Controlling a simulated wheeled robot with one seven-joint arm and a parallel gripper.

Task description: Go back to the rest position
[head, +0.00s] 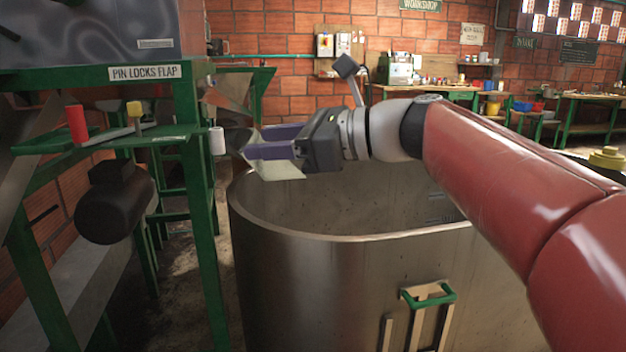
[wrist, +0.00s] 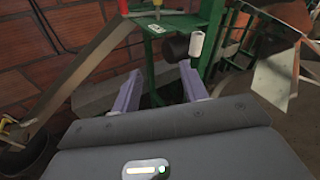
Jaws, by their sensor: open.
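My gripper (head: 255,148) is at the end of my red arm, stretched out to the left over the rim of a large metal tank (head: 330,270). It points toward the green stand on the left. In the wrist view its two purple fingers (wrist: 160,92) are spread apart with nothing between them. The gripper is open and empty.
At the left, a green stand (head: 205,240) carries a sign reading "PIN LOCKS FLAP" (head: 144,72), a red cylinder (head: 76,124), a yellow-topped pin (head: 135,109) and a white cylinder (head: 217,140). A dark motor (head: 115,205) hangs below. Workbenches (head: 590,95) stand far back right.

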